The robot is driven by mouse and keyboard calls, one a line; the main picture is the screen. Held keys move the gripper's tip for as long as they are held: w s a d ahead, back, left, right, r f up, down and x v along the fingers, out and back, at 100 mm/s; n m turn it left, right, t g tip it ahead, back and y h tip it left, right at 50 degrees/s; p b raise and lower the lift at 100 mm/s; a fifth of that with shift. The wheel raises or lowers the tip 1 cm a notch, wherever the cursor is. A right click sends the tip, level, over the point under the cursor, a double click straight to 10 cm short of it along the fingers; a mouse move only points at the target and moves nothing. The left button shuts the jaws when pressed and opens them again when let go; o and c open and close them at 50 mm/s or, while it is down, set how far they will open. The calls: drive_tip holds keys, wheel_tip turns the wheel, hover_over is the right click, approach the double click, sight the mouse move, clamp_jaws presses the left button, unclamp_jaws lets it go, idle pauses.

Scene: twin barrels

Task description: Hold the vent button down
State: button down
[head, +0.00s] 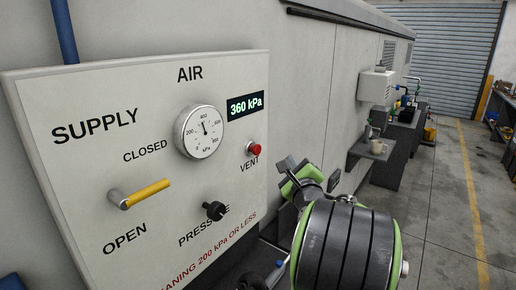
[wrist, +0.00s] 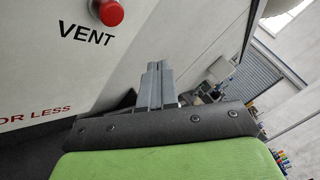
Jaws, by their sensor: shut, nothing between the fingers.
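The red vent button (head: 255,149) sits on the right part of the white air panel (head: 85,95), above the word VENT. It also shows at the top left of the wrist view (wrist: 109,12). My gripper (head: 287,163) is to the right of the button in the head view, apart from it. Its grey fingers (wrist: 157,68) are together and empty, lower right of the button in the wrist view. The digital readout (head: 246,106) says 360 kPa. The round gauge (head: 201,132) is beside it.
A yellow supply lever (head: 146,192) points right, between CLOSED and OPEN. A black pressure knob (head: 214,211) is below the gauge. A small shelf with a mug (head: 376,146) is on the wall beyond my arm. Open floor (head: 440,215) lies at the right.

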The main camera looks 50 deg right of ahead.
sight(255, 149)
drive_tip(key=w+p, duration=0.4)
drive_tip(key=w, duration=0.3)
drive_tip(key=shift+a+p, duration=0.4)
drive_tip(key=shift+r, duration=0.1)
idle(1.4)
drive_tip(key=shift+w+p, duration=0.4)
drive_tip(key=shift+w+a+p, duration=0.1)
drive_tip(key=shift+w+p, duration=0.4)
drive_tip(key=shift+p, duration=0.05)
idle(0.5)
idle(0.9)
drive_tip(key=shift+s+b, duration=0.95)
drive_tip(key=shift+b, duration=0.05)
